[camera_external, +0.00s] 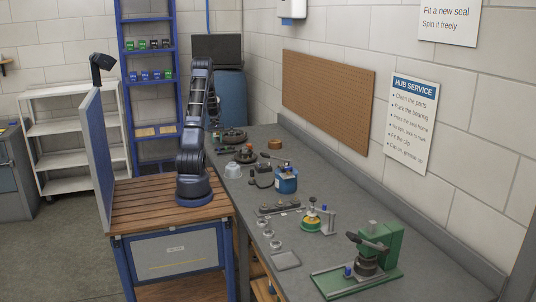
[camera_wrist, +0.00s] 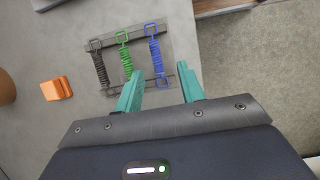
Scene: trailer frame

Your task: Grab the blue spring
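The blue spring (camera_wrist: 156,52) lies on a grey rack (camera_wrist: 134,18) in the wrist view, the rightmost of three springs. A green spring (camera_wrist: 126,60) is beside it and a dark grey spring (camera_wrist: 100,68) is at the left. My gripper (camera_wrist: 160,82) shows two teal fingers, open and apart, with nothing between them that I can see held. The lower end of the blue spring shows between the fingertips in the picture; I cannot tell how far below it is. In the external view the springs are too small to tell or hidden behind my arm.
An orange block (camera_wrist: 56,90) lies left of the rack. In the external view, the grey workbench (camera_external: 360,222) holds a blue container (camera_external: 286,181), a green press (camera_external: 372,254) and several small parts. A wooden cart (camera_external: 160,206) is beside it.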

